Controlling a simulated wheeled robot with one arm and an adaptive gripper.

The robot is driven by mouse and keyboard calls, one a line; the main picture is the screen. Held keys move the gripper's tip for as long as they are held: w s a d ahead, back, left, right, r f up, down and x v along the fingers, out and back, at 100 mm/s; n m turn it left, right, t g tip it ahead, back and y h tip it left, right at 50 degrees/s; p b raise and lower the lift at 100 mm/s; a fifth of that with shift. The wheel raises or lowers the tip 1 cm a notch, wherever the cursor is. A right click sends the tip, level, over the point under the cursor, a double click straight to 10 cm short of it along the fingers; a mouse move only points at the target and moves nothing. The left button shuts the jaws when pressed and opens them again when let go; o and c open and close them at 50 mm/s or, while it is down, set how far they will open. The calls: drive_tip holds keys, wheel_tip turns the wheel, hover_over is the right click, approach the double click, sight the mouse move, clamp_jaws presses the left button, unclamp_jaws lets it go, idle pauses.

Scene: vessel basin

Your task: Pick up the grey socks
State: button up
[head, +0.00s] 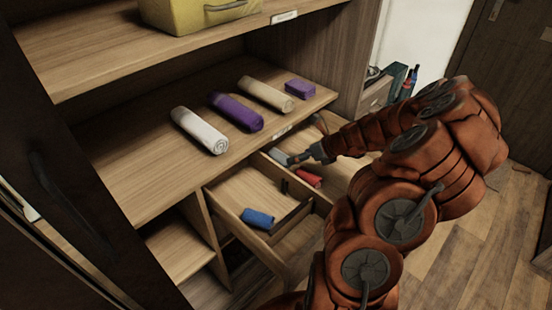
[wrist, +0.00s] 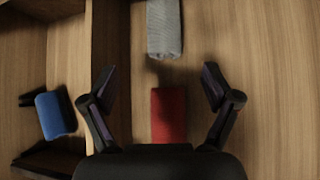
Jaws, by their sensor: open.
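The grey socks (wrist: 164,27) lie as a folded bundle in the drawer, at the top middle of the wrist view, beyond my fingertips. They also show in the head view (head: 279,156), just left of my gripper (head: 318,152). In the wrist view my gripper (wrist: 157,84) is open and empty, its two fingers spread wide. A red rolled bundle (wrist: 169,114) lies between and below the fingers, nearer to me than the grey socks. No contact between the fingers and the grey socks shows.
On the shelf above lie a white roll (head: 199,130), a purple roll (head: 236,112), a beige roll (head: 266,94) and a small purple bundle (head: 300,88). The drawer floor right of the grey socks is clear.

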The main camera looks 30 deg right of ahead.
sight(284, 160)
drive_tip(key=shift+a+f, duration=0.1)
drive_tip(key=shift+f, duration=0.35)
drive_tip(key=shift+x, duration=1)
drive_tip(key=shift+w+a+f, duration=0.15)
drive_tip(key=shift+w+f, duration=0.2)
drive_tip(key=shift+w, duration=0.25)
drive_tip(key=shift+w+a+f, duration=0.2)
drive_tip(key=shift+w+f, duration=0.15)
drive_tip(key=shift+w, duration=0.3)
drive_tip(key=shift+w+a+f, duration=0.15)
drive_tip(key=shift+w+f, duration=0.2)
drive_tip(key=shift+w, duration=0.25)
drive_tip(key=shift+w+a+f, duration=0.2)
drive_tip(key=shift+w+f, duration=0.25)
drive_tip(key=c, duration=1)
